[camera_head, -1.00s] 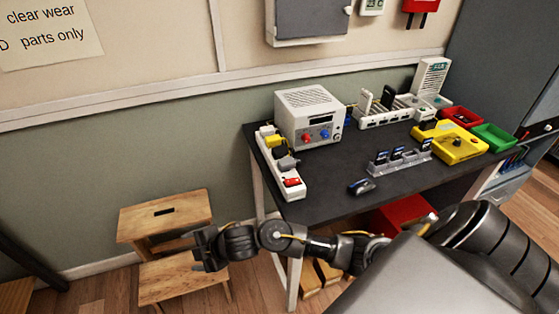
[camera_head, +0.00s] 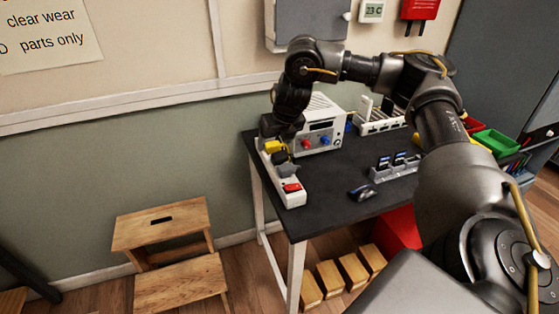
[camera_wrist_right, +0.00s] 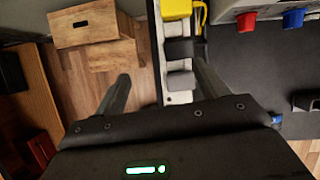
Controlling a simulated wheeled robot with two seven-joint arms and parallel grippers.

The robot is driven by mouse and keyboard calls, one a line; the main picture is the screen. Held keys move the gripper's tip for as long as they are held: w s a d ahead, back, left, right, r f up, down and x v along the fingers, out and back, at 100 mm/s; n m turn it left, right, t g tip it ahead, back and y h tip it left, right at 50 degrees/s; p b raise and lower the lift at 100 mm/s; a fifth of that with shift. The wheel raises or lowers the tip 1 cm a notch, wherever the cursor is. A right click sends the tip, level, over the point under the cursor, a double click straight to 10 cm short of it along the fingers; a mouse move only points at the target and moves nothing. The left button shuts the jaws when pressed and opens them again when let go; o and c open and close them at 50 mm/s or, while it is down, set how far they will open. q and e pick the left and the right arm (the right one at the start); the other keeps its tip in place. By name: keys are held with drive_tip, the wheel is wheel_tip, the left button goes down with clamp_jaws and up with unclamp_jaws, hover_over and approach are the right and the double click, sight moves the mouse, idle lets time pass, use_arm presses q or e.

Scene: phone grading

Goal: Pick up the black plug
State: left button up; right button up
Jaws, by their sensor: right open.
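A white power strip (camera_head: 291,198) lies along the left edge of the dark table. The black plug (camera_head: 280,157) sits in it between a yellow plug (camera_head: 273,147) and a grey plug (camera_head: 289,170). My right gripper (camera_head: 278,130) is over the strip's far end, its fingertips hard to make out there. In the right wrist view my right gripper (camera_wrist_right: 161,72) is open and empty. Its right finger is beside the strip's right edge and its left finger is over the floor. The black plug (camera_wrist_right: 180,50) shows between and beyond the fingers. My left gripper is not in view.
A white power supply (camera_head: 320,127) with red and blue knobs stands close right of the strip. A small dark device (camera_head: 360,192) and a grey rack (camera_head: 393,173) are on the table. A wooden step stool (camera_head: 162,226) stands on the floor at left.

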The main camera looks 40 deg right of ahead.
drive_tip(key=s+d+r, duration=0.1)
drive_tip(key=d+r, duration=0.1)
drive_tip(key=d, duration=0.1)
drive_tip(key=b, duration=0.2)
hover_over(280, 154)
drive_tip(key=s, duration=0.2)
drive_tip(key=shift+g, duration=0.3)
drive_tip(key=f, duration=0.5)
drive_tip(key=shift+s+a, duration=0.15)
drive_tip(key=shift+a, duration=0.05)
drive_tip(key=shift+f, duration=0.3)
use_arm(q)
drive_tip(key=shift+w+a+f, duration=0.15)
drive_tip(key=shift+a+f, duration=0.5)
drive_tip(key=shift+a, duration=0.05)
use_arm(e)
drive_tip(key=shift+h, duration=0.3)
